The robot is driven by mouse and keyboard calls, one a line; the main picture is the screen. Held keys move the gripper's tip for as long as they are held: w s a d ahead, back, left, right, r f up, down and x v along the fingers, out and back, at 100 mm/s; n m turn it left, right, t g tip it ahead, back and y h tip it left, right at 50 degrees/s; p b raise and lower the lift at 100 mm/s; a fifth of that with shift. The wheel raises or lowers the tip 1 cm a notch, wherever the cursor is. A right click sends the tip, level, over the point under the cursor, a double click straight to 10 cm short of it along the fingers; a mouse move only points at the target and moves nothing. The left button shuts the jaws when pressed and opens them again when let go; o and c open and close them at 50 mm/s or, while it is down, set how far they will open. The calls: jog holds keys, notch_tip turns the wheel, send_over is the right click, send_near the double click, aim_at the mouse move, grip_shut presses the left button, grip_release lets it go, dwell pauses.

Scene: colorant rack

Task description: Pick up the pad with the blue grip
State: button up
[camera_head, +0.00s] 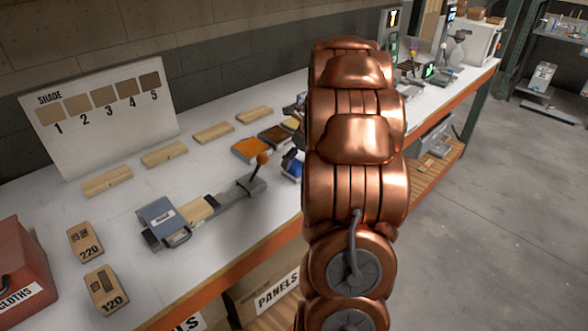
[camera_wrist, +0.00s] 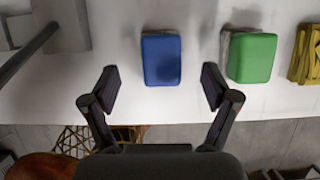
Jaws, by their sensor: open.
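The pad with the blue grip (camera_wrist: 162,58) lies on the white bench in the wrist view, its blue rounded top seen from above. In the head view a blue part of it (camera_head: 292,165) shows just left of my copper arm, which hides the rest. My gripper (camera_wrist: 159,80) is open and empty. Its two dark fingers stand on the left and right of the blue grip in the picture, with their tips near its lower half and a gap on each side. The head view does not show my gripper clearly.
A green-topped pad (camera_wrist: 251,57) stands close right of the blue one, past the right finger, with a yellow folded item (camera_wrist: 305,54) farther right. The bench front edge runs just below the pads.

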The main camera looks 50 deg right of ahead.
aim_at(297, 164)
jog(key=shift+s+p+x, duration=0.15)
jog(key=shift+p+x, duration=0.3)
jog(key=shift+x, duration=0.8)
jog(key=shift+s+p+x, duration=0.15)
jog(key=shift+p+x, duration=0.25)
jog(key=shift+x, duration=0.9)
jog(key=shift+d+f, duration=0.1)
jog(key=shift+c, duration=0.2)
jog(key=c, duration=1.2)
